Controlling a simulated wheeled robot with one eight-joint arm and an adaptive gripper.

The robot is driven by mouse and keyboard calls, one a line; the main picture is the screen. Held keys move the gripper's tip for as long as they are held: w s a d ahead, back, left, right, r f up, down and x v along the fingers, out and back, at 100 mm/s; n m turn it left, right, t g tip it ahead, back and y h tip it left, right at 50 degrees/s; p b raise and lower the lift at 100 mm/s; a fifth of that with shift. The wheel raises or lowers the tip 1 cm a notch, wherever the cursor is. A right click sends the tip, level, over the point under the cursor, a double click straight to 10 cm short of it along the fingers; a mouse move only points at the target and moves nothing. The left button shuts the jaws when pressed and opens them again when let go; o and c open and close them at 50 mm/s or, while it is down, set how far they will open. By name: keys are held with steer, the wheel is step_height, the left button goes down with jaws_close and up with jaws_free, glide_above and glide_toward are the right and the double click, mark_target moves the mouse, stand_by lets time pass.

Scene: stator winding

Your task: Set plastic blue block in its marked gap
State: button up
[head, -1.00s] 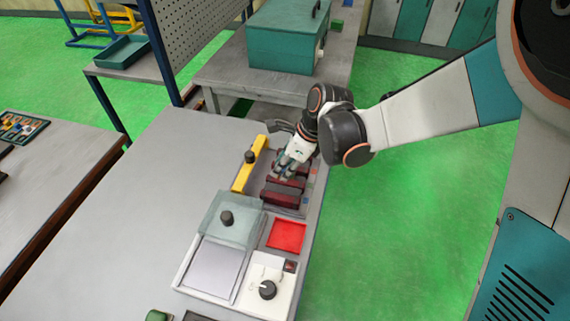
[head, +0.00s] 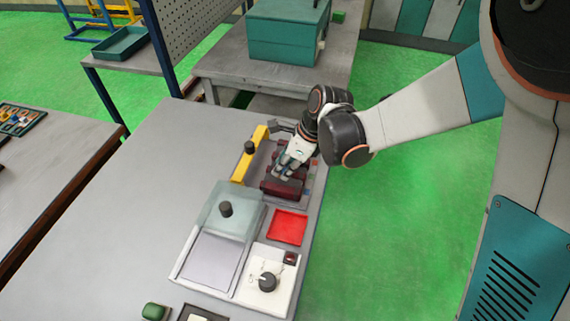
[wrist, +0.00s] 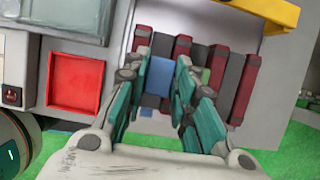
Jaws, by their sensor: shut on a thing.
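The blue block (wrist: 160,75) shows in the wrist view between the two fingers of my gripper (wrist: 162,62), which is shut on it. It is over the row of dark red bars (wrist: 181,47), near the left end of the row in that view. A green piece (wrist: 201,76) shows just right of the fingers. In the head view my gripper (head: 286,170) is over the dark red bars (head: 283,188), and the blue block is not clearly made out there. The fingers hide the gap below, so I cannot tell whether the block touches the fixture.
A yellow bar (head: 249,155) with a black knob borders the fixture. Nearer are a red tray (head: 287,227), a glassy lid (head: 235,207) with a knob, and a white panel (head: 257,289) with a dial. The table's left side is clear.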

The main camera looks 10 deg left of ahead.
mark_target(285, 168)
steer(key=shift+f, duration=0.15)
stand_by(0.5)
steer(key=shift+f+b, duration=0.35)
steer(key=shift+b, duration=0.25)
steer(key=shift+f+b, duration=0.8)
steer(key=shift+b, duration=0.15)
stand_by(0.7)
steer(key=o, duration=1.4)
steer(key=shift+r, duration=0.1)
steer(key=shift+r+p, duration=2.35)
steer(key=shift+r, duration=1.1)
